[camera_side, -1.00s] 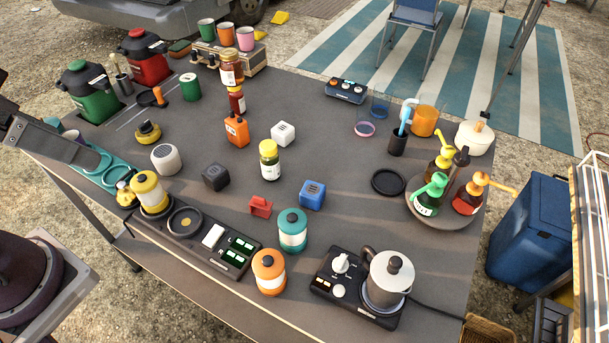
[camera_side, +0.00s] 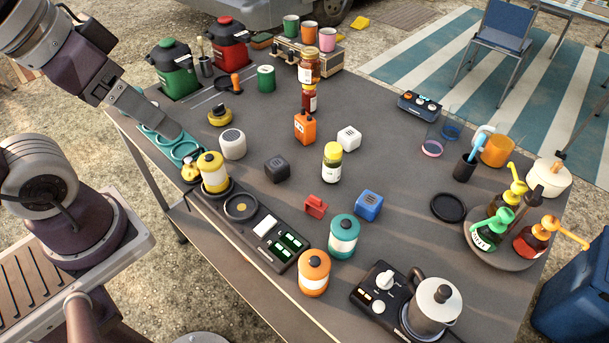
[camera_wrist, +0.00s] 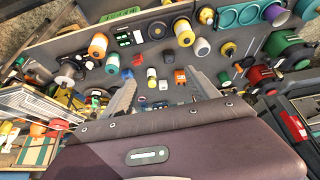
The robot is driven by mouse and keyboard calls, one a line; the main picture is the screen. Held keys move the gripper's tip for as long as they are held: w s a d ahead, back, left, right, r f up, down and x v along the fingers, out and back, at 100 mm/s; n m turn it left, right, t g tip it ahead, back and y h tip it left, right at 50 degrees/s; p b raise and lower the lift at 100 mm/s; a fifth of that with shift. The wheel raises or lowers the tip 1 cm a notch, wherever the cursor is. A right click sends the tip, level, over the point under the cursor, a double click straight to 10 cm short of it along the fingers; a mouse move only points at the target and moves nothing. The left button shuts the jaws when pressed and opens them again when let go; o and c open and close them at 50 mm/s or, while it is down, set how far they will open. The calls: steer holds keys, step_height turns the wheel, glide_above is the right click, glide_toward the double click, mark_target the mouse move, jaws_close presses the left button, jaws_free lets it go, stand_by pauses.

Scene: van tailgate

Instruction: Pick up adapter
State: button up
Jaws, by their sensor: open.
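Three small cube-shaped blocks with markings on their faces look like adapters: a white one (camera_side: 349,138), a dark one (camera_side: 277,169) and a blue one (camera_side: 368,205). I cannot tell which is the task's adapter. They stand apart in the middle of the grey table. They also show small in the wrist view, the white one (camera_wrist: 163,86) and the dark one (camera_wrist: 168,57) lying in line with the gap between the fingers. My gripper (camera_wrist: 163,78) is open and empty, well away from them. In the side view my arm reaches over the table's left corner; the fingertips are not clear.
A yellow-lidded jar (camera_side: 332,165), an orange bottle (camera_side: 304,129), a red clip-like piece (camera_side: 315,206) and a white speaker (camera_side: 232,145) stand around the cubes. A teal canister (camera_side: 344,238) and a charging strip (camera_side: 262,232) line the front. Bare table separates most items.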

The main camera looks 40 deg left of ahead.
steer(key=w+f+n+g, duration=0.3)
steer(key=w+n, duration=0.3)
steer(key=w, duration=0.4)
steer(key=n+g+y, duration=0.2)
steer(key=n+y, duration=0.2)
steer(key=n, duration=0.6)
glide_above(281, 167)
steer(key=d, duration=0.2)
step_height(281, 167, down, 21)
steer(key=shift+y, duration=0.3)
steer(key=x, duration=0.6)
steer(key=shift+s+f, duration=0.1)
steer(key=shift+f, duration=0.3)
steer(key=shift+r, duration=0.1)
steer(key=c, duration=1.5)
